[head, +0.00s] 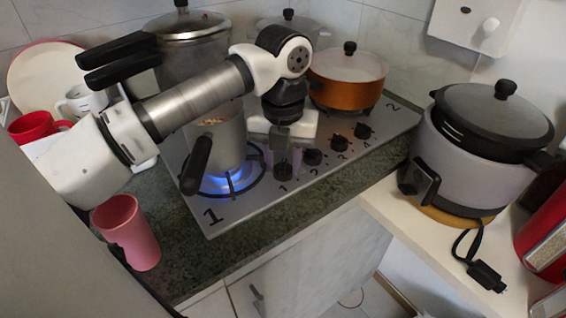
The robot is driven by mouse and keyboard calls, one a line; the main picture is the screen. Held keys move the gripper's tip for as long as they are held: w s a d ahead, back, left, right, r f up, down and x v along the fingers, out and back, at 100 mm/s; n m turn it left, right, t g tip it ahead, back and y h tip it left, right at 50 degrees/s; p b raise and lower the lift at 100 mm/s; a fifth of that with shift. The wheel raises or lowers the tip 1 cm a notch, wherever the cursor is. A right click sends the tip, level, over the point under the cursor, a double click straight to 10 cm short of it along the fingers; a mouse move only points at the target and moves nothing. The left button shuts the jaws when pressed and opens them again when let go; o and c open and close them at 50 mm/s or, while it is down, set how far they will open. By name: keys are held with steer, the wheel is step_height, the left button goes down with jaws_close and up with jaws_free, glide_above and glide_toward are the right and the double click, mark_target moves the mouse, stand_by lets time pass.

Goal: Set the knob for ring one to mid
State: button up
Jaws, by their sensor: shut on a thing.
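The hob (225,222) has a row of dark knobs along its right side. My gripper (284,166) points down and is shut on the knob nearest the ring marked 1, the ring-one knob (283,174). The fingers hide most of this knob, so its pointer setting cannot be read. Ring one (236,193) is lit with a blue flame under a metal pot (228,143) with a black handle (196,165). Other knobs, such as the second one (312,157), stand free to the right of the gripper.
An orange pot (346,82) stands at the back right of the hob, and a large lidded pot (190,45) behind my arm. A pink cup (126,231) is on the counter at left. A grey cooker (462,165) stands at right.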

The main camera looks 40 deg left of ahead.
mark_target(284, 164)
stand_by(0.4)
steer(key=o, duration=1)
step_height(284, 164, up, 14)
steer(key=p, duration=0.8)
